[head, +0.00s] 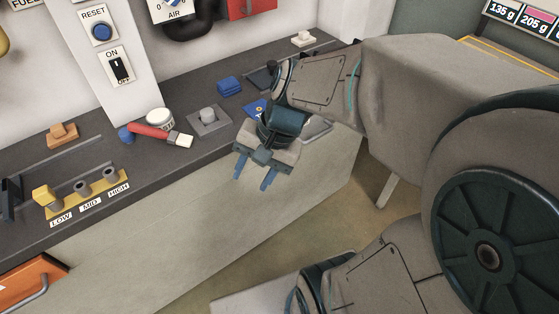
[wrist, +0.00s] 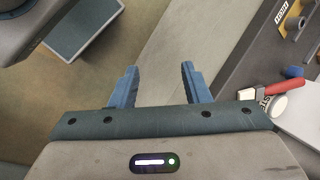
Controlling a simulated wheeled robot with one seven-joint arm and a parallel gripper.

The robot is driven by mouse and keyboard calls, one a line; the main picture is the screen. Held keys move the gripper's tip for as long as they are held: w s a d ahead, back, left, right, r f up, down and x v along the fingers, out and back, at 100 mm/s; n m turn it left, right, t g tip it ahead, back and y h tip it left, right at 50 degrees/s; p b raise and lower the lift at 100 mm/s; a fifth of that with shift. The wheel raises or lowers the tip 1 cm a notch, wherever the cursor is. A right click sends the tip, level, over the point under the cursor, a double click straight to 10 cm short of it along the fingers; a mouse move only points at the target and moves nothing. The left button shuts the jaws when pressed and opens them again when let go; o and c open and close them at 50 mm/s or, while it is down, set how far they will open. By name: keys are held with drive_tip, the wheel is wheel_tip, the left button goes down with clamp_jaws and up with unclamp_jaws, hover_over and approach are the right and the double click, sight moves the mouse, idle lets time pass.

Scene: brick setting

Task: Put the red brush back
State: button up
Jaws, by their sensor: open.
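The red brush (head: 152,132) lies on the dark counter (head: 100,150) in the head view, its pale end pointing right. It touches or nearly touches a round white tin (head: 160,118), and a blue knob-like thing (head: 126,135) is at its left end. My gripper (head: 253,175) is open and empty, in front of the counter edge and right of the brush. In the wrist view its two blue fingers (wrist: 159,68) are apart with nothing between them.
A grey block with a peg (head: 209,122) stands right of the brush, with a blue block (head: 229,86) behind. A yellow rack marked LOW, MID, HIGH (head: 85,196) and an orange block (head: 62,134) are at the left. A white post (head: 118,60) rises behind.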

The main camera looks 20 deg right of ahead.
drive_tip(key=d+n+h, duration=0.1)
drive_tip(key=n, duration=0.1)
drive_tip(key=s+d+n+t+h, duration=0.1)
drive_tip(key=d+n+h, duration=0.1)
drive_tip(key=s+d+n+t+h, duration=0.1)
drive_tip(key=d+n, duration=0.1)
drive_tip(key=shift+d+r+n+h, duration=0.25)
drive_tip(key=shift+r+n+h, duration=0.05)
drive_tip(key=shift+r, duration=0.1)
idle(1.0)
